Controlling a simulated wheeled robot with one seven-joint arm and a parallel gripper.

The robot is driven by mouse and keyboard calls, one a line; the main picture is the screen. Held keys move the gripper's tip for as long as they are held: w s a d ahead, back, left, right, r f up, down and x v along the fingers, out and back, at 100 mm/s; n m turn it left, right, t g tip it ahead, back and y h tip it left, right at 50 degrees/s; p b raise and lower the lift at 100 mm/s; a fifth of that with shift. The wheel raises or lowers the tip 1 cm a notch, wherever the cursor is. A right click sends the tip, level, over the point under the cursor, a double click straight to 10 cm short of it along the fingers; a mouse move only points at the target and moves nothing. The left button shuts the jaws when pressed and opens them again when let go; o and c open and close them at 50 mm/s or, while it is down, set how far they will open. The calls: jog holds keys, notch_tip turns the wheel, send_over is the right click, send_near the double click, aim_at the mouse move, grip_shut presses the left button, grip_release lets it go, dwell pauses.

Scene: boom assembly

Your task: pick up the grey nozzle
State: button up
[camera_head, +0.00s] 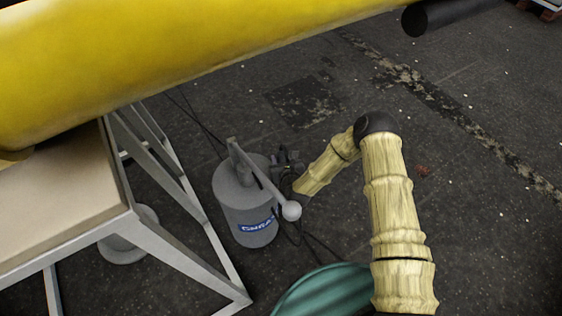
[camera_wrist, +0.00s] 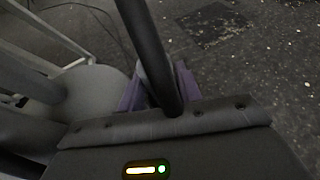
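I cannot make out the grey nozzle for certain in either view. A grey canister (camera_head: 243,205) with a blue label stands on the floor, with a long grey lever (camera_head: 262,178) ending in a ball. My arm bends down towards its right side. Dark parts (camera_head: 287,160) sit between the canister and the arm's end; I cannot tell whether they are my gripper. In the wrist view, a dark rod (camera_wrist: 150,50) crosses in front of purple-grey parts (camera_wrist: 186,82), just beyond the dark wrist housing. My fingertips cannot be made out, nor whether they hold anything.
A large yellow boom (camera_head: 200,50) spans the top. A table with a pale top (camera_head: 60,195) and grey metal legs stands at the left. A green rounded object (camera_head: 325,292) is at the bottom. Thin dark cables lie on the floor. The floor at the right is largely clear.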

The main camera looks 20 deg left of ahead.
jog(key=c, duration=0.6)
jog(key=shift+c, duration=0.2)
notch_tip(320, 180, up, 10)
jog(key=p, duration=0.3)
dwell(0.4)
